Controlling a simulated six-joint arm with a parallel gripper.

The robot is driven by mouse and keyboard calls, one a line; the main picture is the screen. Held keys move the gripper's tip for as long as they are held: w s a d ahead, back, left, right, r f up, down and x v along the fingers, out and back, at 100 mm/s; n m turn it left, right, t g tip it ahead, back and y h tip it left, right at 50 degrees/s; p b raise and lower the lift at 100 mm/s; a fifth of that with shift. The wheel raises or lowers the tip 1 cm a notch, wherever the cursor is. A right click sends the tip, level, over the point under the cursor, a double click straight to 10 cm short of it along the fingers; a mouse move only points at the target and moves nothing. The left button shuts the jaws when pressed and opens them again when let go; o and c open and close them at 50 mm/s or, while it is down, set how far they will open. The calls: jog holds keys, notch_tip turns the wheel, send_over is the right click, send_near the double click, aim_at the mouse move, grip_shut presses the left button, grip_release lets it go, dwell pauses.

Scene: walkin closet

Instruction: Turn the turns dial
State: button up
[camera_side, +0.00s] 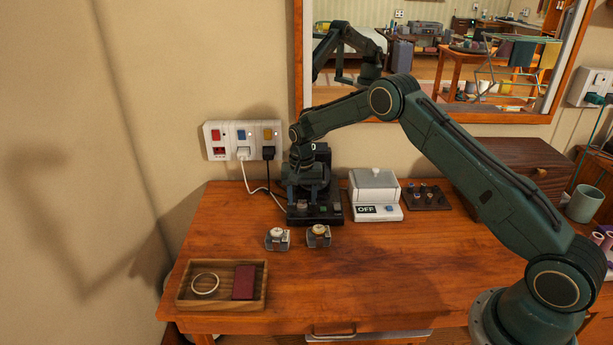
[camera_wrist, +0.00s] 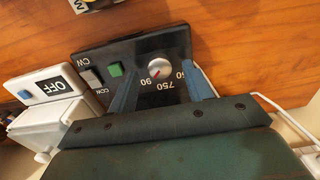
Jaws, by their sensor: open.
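A black control unit (camera_wrist: 90,58) lies under my gripper in the wrist view. On its face is a small round dial (camera_wrist: 159,68) with a pale cap and a red mark. Numbers around it include 750 and 90, and another is partly covered. My gripper (camera_wrist: 160,72) is open, its two blue fingers on either side of the dial; I cannot tell whether they touch it. A green button (camera_wrist: 115,69) and a grey switch by "CW" sit beside the dial. In the side view the unit (camera_side: 315,219) is at the back of the desk, and my gripper largely hides the dial.
A white box (camera_side: 375,185) marked OFF stands right of the unit, with a dark tray of small items (camera_side: 426,197) beyond. Two watches on stands (camera_side: 277,238) (camera_side: 318,235) sit in front. A wooden tray (camera_side: 221,304) is front left. Cables run to wall sockets (camera_side: 243,139). The desk's front centre is clear.

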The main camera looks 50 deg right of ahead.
notch_tip(320, 180, up, 12)
jog(key=shift+r, duration=0.25)
dwell(0.3)
notch_tip(320, 180, up, 12)
jog(key=n+t, duration=0.1)
jog(key=n, duration=0.1)
send_over(303, 205)
jog(key=s+a, duration=0.3)
jog(key=s, duration=0.4)
jog(key=s+a+r+n+t, duration=0.2)
jog(key=s+r+n, duration=0.1)
jog(key=s+r, duration=0.65)
jog(key=s+a+f+n+t, duration=0.1)
jog(key=s+f+n, duration=0.1)
jog(key=s, duration=1)
jog(key=s+a+f+n+t, duration=0.1)
jog(key=s+a+n, duration=0.1)
jog(key=s, duration=1)
jog(key=shift+s+f+t, duration=0.3)
jog(key=shift+s+f, duration=0.1)
